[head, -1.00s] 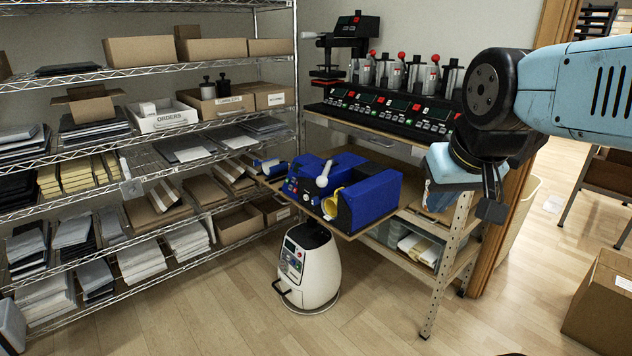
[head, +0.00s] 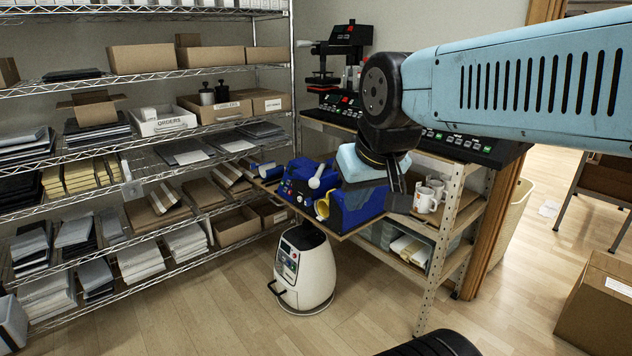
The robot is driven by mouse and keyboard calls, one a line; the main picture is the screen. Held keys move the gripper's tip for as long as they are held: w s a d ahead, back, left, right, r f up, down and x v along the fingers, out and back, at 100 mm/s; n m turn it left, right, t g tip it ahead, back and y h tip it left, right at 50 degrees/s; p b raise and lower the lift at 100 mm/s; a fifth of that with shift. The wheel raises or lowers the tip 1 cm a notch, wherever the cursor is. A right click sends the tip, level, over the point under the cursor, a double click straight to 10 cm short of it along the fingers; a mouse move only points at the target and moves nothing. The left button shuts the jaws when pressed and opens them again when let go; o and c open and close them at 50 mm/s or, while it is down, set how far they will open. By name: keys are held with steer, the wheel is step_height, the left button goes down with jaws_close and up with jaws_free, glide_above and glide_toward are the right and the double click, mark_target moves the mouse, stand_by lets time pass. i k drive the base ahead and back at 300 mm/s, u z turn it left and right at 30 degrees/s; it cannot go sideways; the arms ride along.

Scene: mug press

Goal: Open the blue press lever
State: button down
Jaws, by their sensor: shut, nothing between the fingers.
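The blue press (head: 302,186) sits on the wooden shelf at the middle of the head view. Its lever has a white knob (head: 315,183) on a pale handle and stands up, tilted. A yellow mug (head: 322,207) shows at the press's front, next to a blue block (head: 358,208) on the right. My gripper (head: 397,198) is shut and empty. It hangs just above and to the right of the blue block, apart from the lever, and partly hides the block. I cannot tell whether it touches anything.
White mugs (head: 428,194) stand on the shelf right of my gripper. A black multi-mug press (head: 455,143) is on the upper shelf, partly hidden by my arm. A white round machine (head: 305,270) stands on the floor below. A wire rack (head: 150,152) fills the left. Floor in front is clear.

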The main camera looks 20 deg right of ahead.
mark_target(314, 183)
steer(key=u, duration=0.1)
steer(key=i, duration=1)
steer(key=z, duration=0.1)
